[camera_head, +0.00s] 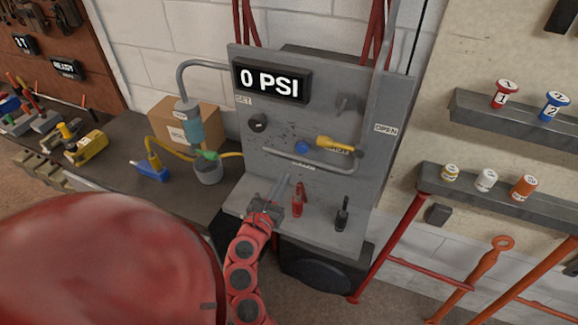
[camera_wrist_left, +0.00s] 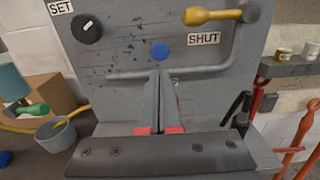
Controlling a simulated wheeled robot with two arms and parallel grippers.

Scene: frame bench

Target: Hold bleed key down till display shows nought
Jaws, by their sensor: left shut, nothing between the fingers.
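The panel's black display (camera_head: 271,82) reads "0 PSI" in white. The round blue key (camera_head: 302,146) sits on the grey panel below it, and it also shows in the left wrist view (camera_wrist_left: 161,51). My left gripper (camera_head: 285,180) is shut and empty, in front of the panel and above its shelf. In the left wrist view its fingertips (camera_wrist_left: 160,76) appear just below the blue key, apart from it. I see no lettering on the key. My right gripper is not in view.
A grey bar (camera_head: 310,163) runs across the panel below the key. A yellow lever (camera_head: 335,143) is to its right, by a SHUT label (camera_wrist_left: 204,38). A black SET knob (camera_head: 257,123) is to the left. Red (camera_head: 298,200) and black (camera_head: 342,214) tools stand on the shelf.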

